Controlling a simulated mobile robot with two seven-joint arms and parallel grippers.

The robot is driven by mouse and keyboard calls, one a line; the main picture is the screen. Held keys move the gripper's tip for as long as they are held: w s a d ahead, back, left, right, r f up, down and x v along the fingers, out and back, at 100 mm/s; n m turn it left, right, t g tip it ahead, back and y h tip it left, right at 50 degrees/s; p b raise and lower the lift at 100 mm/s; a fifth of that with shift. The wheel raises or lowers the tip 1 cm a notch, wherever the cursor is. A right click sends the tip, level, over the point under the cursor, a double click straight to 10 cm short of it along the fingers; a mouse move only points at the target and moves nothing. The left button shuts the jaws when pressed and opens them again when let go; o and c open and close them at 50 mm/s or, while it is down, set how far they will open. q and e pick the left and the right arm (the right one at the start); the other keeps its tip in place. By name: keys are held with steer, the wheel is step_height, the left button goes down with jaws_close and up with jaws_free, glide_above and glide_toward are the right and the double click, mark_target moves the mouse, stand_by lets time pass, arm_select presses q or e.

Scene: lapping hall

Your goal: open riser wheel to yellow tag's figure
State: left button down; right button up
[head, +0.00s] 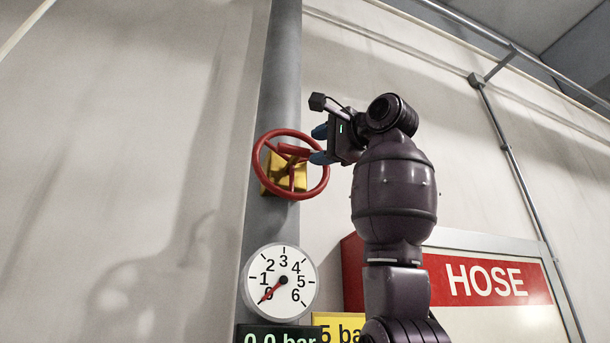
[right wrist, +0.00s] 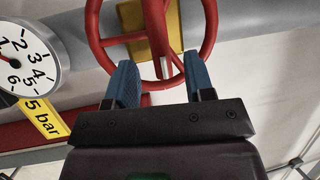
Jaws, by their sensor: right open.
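A red handwheel (head: 270,176) with several spokes is mounted on a grey riser pipe (head: 281,60), with a yellow plate behind its hub. A round white gauge (head: 300,265) below it has its red needle at 0. Under the gauge, a dark display (head: 280,336) reads 0.0 bar, and a yellow tag (head: 328,321) is partly cut off. In the right wrist view the yellow tag (right wrist: 43,117) reads 5 bar. My right gripper (head: 320,144) is open at the wheel's right side. In the right wrist view its blue fingers straddle part of the wheel. My left gripper does not show.
A red and white HOSE cabinet (head: 490,281) stands on the wall at lower right, behind my right arm. A thin conduit (head: 508,150) runs down the wall at right. The wall left of the riser is clear.

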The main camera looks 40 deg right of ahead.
mark_target(307, 152)
steer(key=shift+p+x, duration=0.7)
steer(key=shift+x, duration=1.8)
steer(key=shift+c, duration=0.4)
jaws_close()
